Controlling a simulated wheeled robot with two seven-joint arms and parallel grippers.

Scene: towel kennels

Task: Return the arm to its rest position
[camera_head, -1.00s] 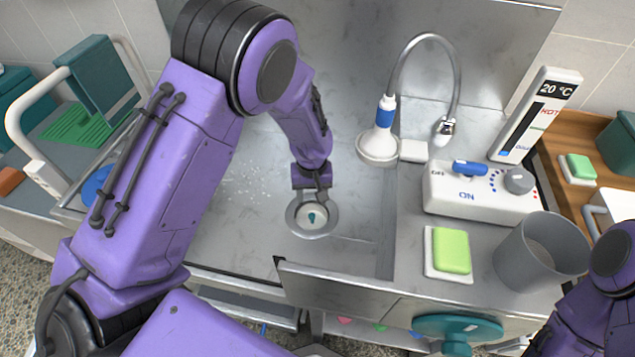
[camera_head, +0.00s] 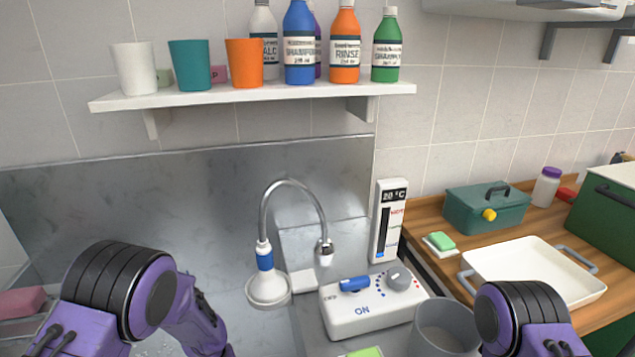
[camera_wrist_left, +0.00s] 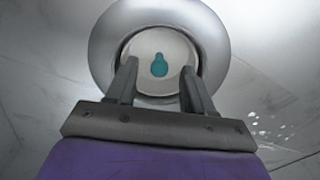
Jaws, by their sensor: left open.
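My left arm comes in from the left in the head view and bends down into the metal sink; its gripper is out of that view. In the left wrist view my left gripper (camera_wrist_left: 158,95) is open and empty. Its two fingers are spread over the round sink drain (camera_wrist_left: 108,40). A small teal piece (camera_wrist_left: 159,65) shows on the pale drain disc (camera_wrist_left: 177,48) between the fingers. Part of my right arm shows at the lower right of the head view; its gripper is out of view.
A shower head (camera_head: 267,290) stands by the sink, beside a white control box (camera_head: 368,305) and a grey cup (camera_head: 445,325). A thermometer panel (camera_head: 388,220) stands behind. A shelf (camera_head: 250,95) with cups and bottles hangs above. A white tray (camera_head: 535,268) lies on the wooden counter at right.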

